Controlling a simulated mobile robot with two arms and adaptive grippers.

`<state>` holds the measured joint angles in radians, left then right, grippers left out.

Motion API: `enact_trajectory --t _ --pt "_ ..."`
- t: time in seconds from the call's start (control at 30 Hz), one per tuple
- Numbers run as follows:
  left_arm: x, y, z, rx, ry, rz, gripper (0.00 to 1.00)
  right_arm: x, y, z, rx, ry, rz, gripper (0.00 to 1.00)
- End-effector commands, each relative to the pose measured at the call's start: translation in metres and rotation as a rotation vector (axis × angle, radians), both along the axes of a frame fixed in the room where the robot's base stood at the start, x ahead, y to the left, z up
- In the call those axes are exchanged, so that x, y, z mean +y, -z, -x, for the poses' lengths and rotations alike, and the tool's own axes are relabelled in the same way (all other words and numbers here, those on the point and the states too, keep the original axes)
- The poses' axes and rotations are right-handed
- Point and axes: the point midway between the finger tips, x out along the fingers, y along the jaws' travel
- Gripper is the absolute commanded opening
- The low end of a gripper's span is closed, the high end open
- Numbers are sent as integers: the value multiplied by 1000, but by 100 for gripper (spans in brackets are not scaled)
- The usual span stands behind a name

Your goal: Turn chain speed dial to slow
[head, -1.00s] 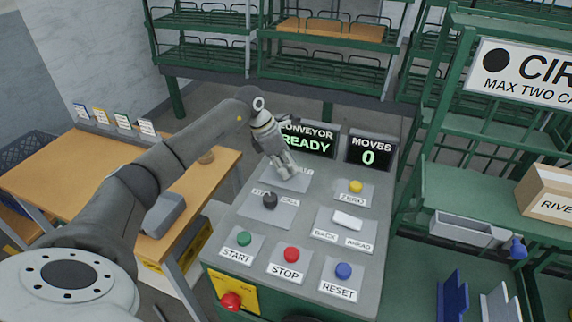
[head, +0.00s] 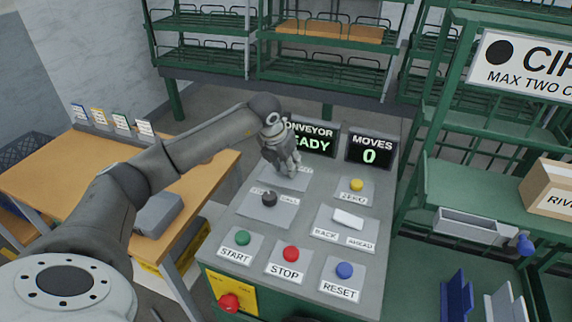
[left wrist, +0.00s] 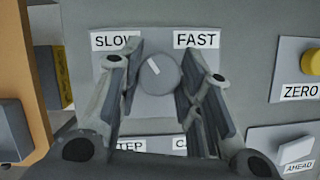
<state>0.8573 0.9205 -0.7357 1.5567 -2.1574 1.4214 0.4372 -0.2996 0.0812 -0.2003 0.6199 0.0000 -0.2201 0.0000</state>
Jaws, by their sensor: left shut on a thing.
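The chain speed dial (left wrist: 158,74) is a round grey knob on a light plate, between a SLOW label (left wrist: 113,41) at left and a FAST label (left wrist: 196,40) at right. Its white pointer mark leans up and slightly left, toward the SLOW side. My left gripper (left wrist: 160,80) has its fingers on both sides of the knob, closed on it. In the head view my left gripper (head: 286,168) points down at the panel's upper left plate and hides the dial. My right gripper is not in view.
Below the dial plate sits a black selector knob (head: 269,199). The panel also has a yellow ZERO button (head: 357,185), a white BACK/AHEAD rocker (head: 348,218), and START (head: 243,238), STOP (head: 291,254) and RESET (head: 344,270) buttons. The CONVEYOR display (head: 311,140) stands behind the gripper.

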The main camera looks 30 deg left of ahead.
Motion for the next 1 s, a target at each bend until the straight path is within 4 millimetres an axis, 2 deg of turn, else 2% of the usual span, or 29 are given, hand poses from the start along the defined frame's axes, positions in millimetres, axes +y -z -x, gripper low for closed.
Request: enact_trajectory --t 0.63,0.67,0.8,1.0 --pt "1 -2 -1 -4 -52 0 9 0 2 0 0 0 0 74" --pt "1 -2 -1 -4 -52 0 36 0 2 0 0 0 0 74" --pt "0 -1 -1 -2 -52 0 54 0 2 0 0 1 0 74" --pt "0 -1 0 -1 -51 0 54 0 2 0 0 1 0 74"
